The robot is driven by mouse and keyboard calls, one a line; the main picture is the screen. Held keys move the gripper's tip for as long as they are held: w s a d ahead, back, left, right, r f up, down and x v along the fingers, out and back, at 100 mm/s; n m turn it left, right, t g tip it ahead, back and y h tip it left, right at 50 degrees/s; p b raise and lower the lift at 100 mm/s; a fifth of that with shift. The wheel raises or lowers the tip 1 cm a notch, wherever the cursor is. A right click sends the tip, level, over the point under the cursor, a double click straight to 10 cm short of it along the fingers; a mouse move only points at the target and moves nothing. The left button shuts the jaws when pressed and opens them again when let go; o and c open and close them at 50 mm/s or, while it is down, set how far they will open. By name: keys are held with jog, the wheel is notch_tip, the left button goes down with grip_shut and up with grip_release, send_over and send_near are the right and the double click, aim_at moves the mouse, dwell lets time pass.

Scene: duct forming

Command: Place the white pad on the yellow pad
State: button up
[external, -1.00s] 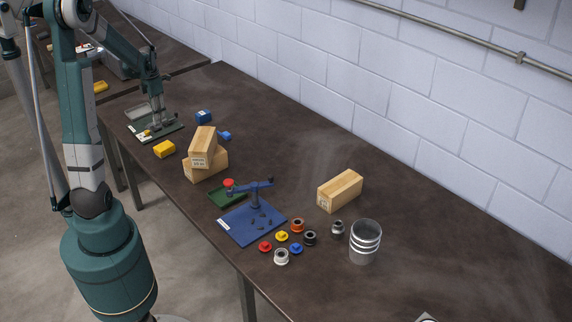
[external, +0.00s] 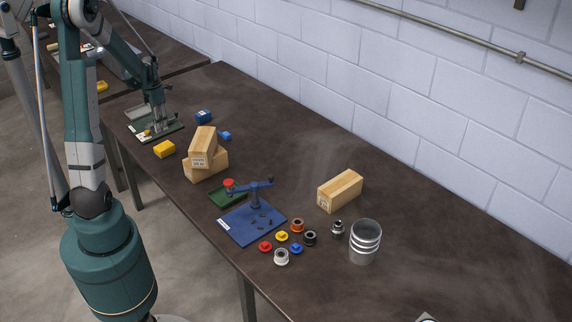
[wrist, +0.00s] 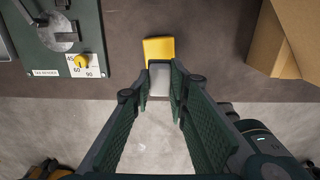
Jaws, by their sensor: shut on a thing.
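The white pad (wrist: 160,84) is between the two fingertips of my gripper (wrist: 161,76) in the wrist view. My gripper is shut on it. The yellow pad (wrist: 158,48) lies on the brown table just beyond the fingertips in that view, and the white pad's far edge appears to meet or overlap its near edge. I cannot tell the height between them. In the external view the yellow pad (external: 164,149) lies near the table's front edge. My gripper (external: 156,116) shows there over the green bender plate area, and the white pad is not clear.
A green plate with a tube bender (wrist: 62,42) lies left of the yellow pad. A blue bender plate (external: 252,222), spools and a metal cup (external: 365,241) are farther along the table.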

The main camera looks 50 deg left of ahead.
send_over(164, 146)
jog(key=shift+a+f, duration=0.15)
jog(key=shift+f, duration=1.95)
jog(key=shift+f, duration=0.1)
jog(key=shift+f, duration=1.95)
jog(key=shift+f+b, duration=0.2)
jog(key=shift+b, duration=0.15)
jog(key=o, duration=0.8)
jog(key=shift+r, duration=0.15)
jog(key=shift+r+p, duration=0.5)
jog(key=shift+r, duration=5.55)
